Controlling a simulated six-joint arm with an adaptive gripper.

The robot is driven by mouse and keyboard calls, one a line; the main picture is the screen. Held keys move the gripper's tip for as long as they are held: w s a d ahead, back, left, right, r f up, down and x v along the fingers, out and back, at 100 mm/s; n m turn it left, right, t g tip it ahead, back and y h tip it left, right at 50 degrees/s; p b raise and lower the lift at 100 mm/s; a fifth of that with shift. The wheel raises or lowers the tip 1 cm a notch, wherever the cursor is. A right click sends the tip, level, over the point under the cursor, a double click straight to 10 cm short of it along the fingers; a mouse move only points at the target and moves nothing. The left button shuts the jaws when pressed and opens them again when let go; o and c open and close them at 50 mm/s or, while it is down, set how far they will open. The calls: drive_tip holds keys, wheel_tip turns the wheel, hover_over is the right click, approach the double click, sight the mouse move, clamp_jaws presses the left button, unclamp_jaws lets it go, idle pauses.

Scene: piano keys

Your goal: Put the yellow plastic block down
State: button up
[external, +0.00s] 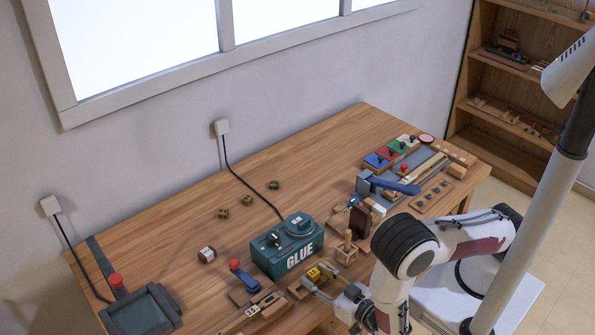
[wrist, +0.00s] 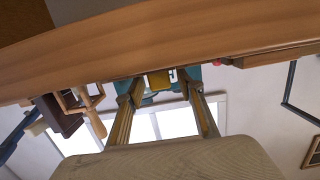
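The yellow plastic block (external: 313,274) is low in the external view, just in front of the teal GLUE box. It also shows in the wrist view (wrist: 158,79), between and beyond my two fingertips. My gripper (external: 317,280) reaches in from the right, with its fingertips on either side of the block. In the wrist view my gripper (wrist: 161,91) has its fingers spread wider than the block, with gaps beside it. The block's underside is hidden, so I cannot tell exactly what it rests on.
The teal GLUE box (external: 288,247) stands close behind the block. A wooden piece (external: 348,248) with an upright peg is to the right. The back middle of the table (external: 310,165) is clear.

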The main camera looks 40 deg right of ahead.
drive_tip(key=shift+s+d+r, duration=0.1)
drive_tip(key=shift+s+r, duration=0.1)
drive_tip(key=shift+s, duration=0.8)
drive_tip(key=shift+s+d+r, duration=0.1)
drive_tip(key=shift+s+r, duration=0.05)
drive_tip(key=shift+s, duration=0.9)
drive_tip(key=shift+s+d+r, duration=0.1)
drive_tip(key=shift+s+r, duration=0.1)
drive_tip(key=shift+s, duration=0.8)
